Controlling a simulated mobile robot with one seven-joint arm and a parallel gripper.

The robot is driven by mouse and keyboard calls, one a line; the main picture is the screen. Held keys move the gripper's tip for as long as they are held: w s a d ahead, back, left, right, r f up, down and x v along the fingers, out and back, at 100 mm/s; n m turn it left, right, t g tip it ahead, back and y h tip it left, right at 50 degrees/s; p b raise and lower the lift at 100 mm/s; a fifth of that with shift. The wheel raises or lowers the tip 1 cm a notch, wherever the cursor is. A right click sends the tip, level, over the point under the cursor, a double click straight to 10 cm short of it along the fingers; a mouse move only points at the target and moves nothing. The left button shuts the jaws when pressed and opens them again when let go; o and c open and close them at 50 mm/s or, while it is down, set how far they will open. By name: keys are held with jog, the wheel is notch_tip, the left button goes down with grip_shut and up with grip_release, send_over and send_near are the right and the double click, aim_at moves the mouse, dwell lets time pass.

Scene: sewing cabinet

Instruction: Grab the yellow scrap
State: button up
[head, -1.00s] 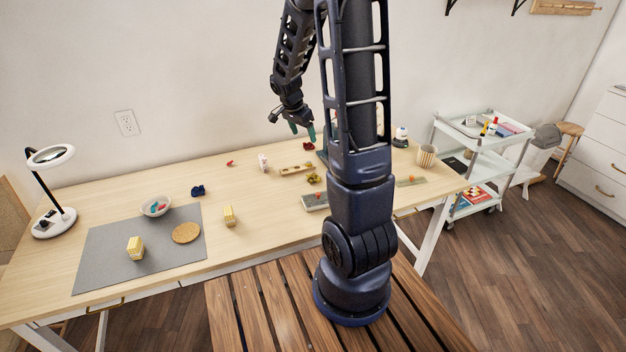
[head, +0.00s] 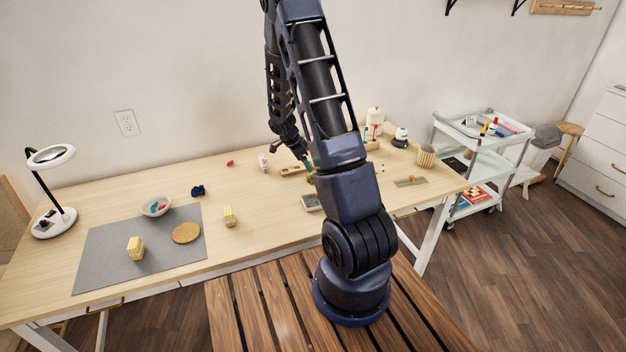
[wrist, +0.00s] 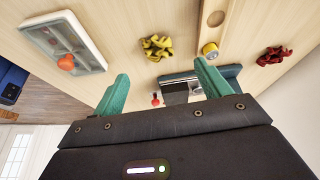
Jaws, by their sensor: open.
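The yellow scrap (wrist: 157,47) is a small crumpled piece lying on the light wooden table. In the wrist view it sits above and between my fingertips, apart from them. My gripper (wrist: 162,73) is open, with two green fingers and nothing between them. In the head view my gripper (head: 307,167) is over the table's right half, low near the scrap. My arm and fingers largely hide the scrap there.
In the wrist view a grey tray with an orange-red knob (wrist: 66,62) lies left of the scrap. A yellow-rimmed round item (wrist: 210,48), a wooden strip (wrist: 213,18) and a dark red scrap (wrist: 272,56) lie to its right. The table's front middle (head: 265,215) is clear.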

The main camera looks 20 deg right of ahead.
aim_at(311, 177)
jog(key=shift+x, duration=4.3)
jog(key=shift+s, duration=0.15)
jog(key=c, duration=1.1)
